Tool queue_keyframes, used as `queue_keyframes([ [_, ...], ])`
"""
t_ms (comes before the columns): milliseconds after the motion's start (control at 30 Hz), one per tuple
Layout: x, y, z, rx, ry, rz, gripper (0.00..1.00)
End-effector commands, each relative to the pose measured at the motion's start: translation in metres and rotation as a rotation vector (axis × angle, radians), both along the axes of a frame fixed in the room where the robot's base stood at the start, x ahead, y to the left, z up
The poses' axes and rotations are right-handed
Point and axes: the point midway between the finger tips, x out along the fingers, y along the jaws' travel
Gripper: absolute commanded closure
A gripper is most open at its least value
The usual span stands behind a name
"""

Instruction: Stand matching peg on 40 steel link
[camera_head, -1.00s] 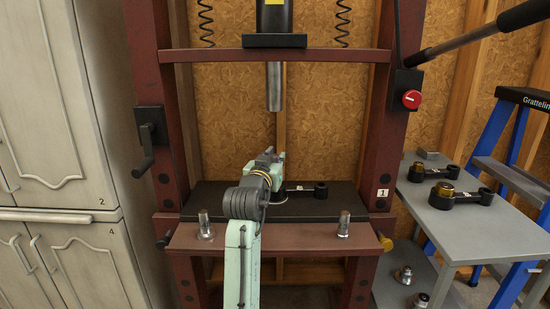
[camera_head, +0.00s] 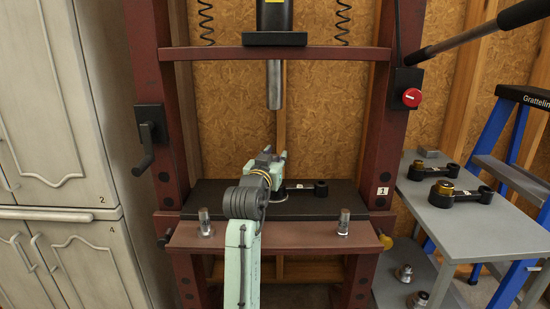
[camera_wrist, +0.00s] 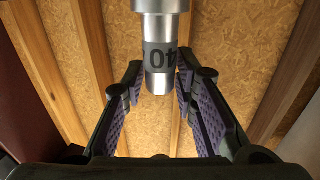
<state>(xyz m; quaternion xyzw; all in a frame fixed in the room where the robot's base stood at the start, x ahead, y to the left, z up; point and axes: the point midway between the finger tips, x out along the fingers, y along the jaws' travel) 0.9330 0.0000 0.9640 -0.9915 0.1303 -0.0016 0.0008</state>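In the wrist view a steel peg (camera_wrist: 158,50) with a grey band marked 40, upside down in the picture, stands between my gripper's fingers. My gripper (camera_wrist: 160,78) has purple-lined fingers on both sides of the peg, with thin gaps visible, so it looks open. In the head view my gripper (camera_head: 278,158) is over the press bed. It hides the peg. I cannot tell how the peg meets the link.
Two metal pegs (camera_head: 205,222) (camera_head: 343,222) stand on the front beam of the red press. The press ram (camera_head: 274,85) hangs above my gripper. A grey cart (camera_head: 485,225) at right holds more dark links (camera_head: 463,195). A cabinet stands at left.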

Motion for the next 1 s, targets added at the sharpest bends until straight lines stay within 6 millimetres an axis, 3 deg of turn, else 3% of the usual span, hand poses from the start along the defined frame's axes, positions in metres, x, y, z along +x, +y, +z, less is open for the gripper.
queue_keyframes([
  [200, 0.0, 0.0, -0.001, 0.001, 0.002, 0.0, 0.59],
  [567, -0.005, 0.002, -0.002, 0.0, 0.004, 0.0, 0.59],
  [1000, -0.087, 0.024, -0.001, 0.0, 0.001, 0.002, 0.59],
])
